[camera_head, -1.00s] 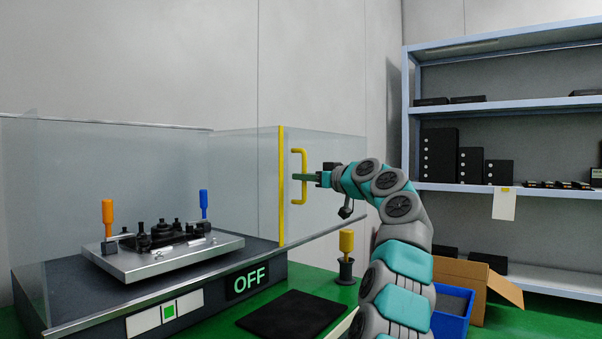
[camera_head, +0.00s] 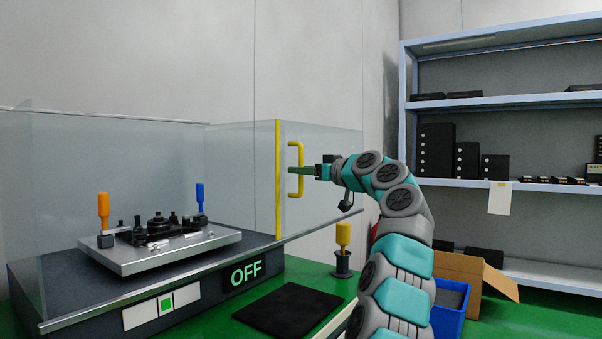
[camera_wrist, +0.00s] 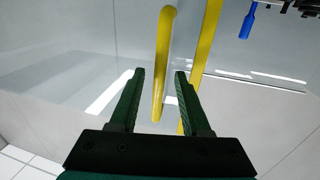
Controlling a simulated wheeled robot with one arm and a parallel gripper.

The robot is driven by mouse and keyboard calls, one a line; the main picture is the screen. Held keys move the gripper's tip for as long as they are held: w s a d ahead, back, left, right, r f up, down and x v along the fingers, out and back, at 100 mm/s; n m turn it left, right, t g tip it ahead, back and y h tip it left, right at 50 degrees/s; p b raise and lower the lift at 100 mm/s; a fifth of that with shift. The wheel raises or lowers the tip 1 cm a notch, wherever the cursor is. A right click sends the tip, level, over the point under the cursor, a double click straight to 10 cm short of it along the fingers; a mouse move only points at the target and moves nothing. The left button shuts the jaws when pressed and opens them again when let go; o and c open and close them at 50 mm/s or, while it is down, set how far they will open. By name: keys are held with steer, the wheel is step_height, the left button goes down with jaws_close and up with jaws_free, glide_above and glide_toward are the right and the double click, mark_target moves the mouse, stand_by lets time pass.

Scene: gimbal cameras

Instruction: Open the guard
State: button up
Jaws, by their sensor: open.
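The guard (camera_head: 240,165) is a clear panel enclosure around the machine, with a yellow vertical edge strip (camera_head: 278,180) and a yellow C-shaped handle (camera_head: 300,168). My gripper (camera_head: 308,171) is at the handle, reaching in from the right. In the wrist view, my gripper (camera_wrist: 158,75) is open, and the yellow handle (camera_wrist: 163,60) runs between its two green fingers without visible clamping. The yellow edge strip also shows in the wrist view (camera_wrist: 203,50), behind the right finger. The panel looks closed; the handle's depth between the fingers is hard to tell.
Inside the guard, a metal plate (camera_head: 130,262) carries black fixtures and orange and blue tools. An OFF sign (camera_head: 246,273) is on the base. A yellow-topped holder (camera_head: 343,235), black mat (camera_head: 288,310) and blue bin (camera_head: 448,312) stand nearby. A shelf (camera_head: 500,183) is at right.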

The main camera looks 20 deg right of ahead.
steer(key=b+v, duration=0.2)
steer(key=v, duration=0.4)
steer(key=shift+s+d, duration=0.2)
steer(key=shift+s, duration=0.15)
